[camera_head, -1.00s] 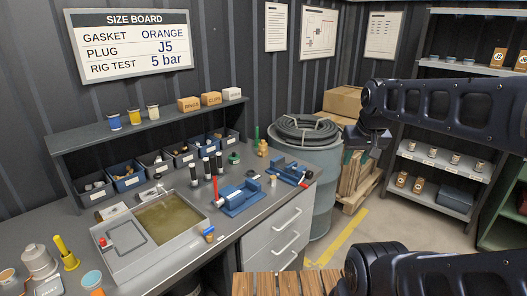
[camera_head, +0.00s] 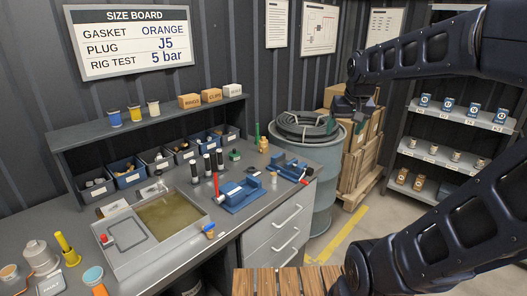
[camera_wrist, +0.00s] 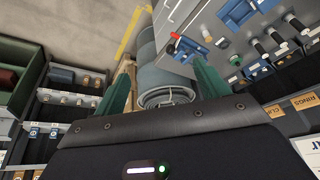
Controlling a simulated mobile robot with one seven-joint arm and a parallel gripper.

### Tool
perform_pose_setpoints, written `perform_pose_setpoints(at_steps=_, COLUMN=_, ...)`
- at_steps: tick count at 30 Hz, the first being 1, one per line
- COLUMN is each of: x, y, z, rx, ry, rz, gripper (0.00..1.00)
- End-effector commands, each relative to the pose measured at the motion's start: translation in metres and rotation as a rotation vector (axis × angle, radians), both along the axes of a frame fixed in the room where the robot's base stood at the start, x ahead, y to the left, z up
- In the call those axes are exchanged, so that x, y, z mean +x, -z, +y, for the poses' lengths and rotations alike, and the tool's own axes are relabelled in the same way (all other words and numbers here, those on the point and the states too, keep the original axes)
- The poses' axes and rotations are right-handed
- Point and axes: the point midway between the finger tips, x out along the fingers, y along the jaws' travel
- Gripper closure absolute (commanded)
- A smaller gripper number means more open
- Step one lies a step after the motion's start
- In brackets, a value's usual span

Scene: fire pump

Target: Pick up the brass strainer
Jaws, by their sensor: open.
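A small brass-coloured piece (camera_head: 263,144), which looks like the brass strainer, stands upright at the back right of the workbench, near the wall and the drum. My gripper (camera_head: 355,112) is in the air to the right of it and higher, in front of the cartons and beside the hose drum. It is well apart from the brass piece. In the wrist view the two green fingers of my gripper (camera_wrist: 163,90) are spread wide, with nothing held between them. I cannot make out the brass piece in the wrist view; the right finger may hide it.
The workbench (camera_head: 250,220) carries a water tray (camera_head: 165,217), a blue vise (camera_head: 240,195) and blue bins (camera_head: 128,177). A drum with coiled hose (camera_head: 320,165) stands at its right end. Cartons (camera_head: 360,135) and shelves (camera_head: 465,115) stand farther right.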

Motion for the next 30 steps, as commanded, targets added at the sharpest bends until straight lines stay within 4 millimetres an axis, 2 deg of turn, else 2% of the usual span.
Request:
perform_pose_setpoints(at_steps=1, x=0.016, y=-0.003, z=0.003, rx=0.002, ry=-0.001, rz=0.004, gripper=0.26)
perform_pose_setpoints(at_steps=8, x=0.088, y=-0.015, z=0.016, rx=0.012, ry=0.002, rz=0.008, gripper=0.26)
perform_pose_setpoints(at_steps=15, x=0.164, y=-0.015, z=0.035, rx=0.017, ry=0.008, rz=0.012, gripper=0.26)
perform_pose_setpoints(at_steps=23, x=0.247, y=-0.001, z=0.061, rx=0.018, ry=0.013, rz=0.014, gripper=0.26)
perform_pose_setpoints(at_steps=30, x=0.320, y=0.025, z=0.092, rx=0.015, ry=0.014, rz=0.015, gripper=0.26)
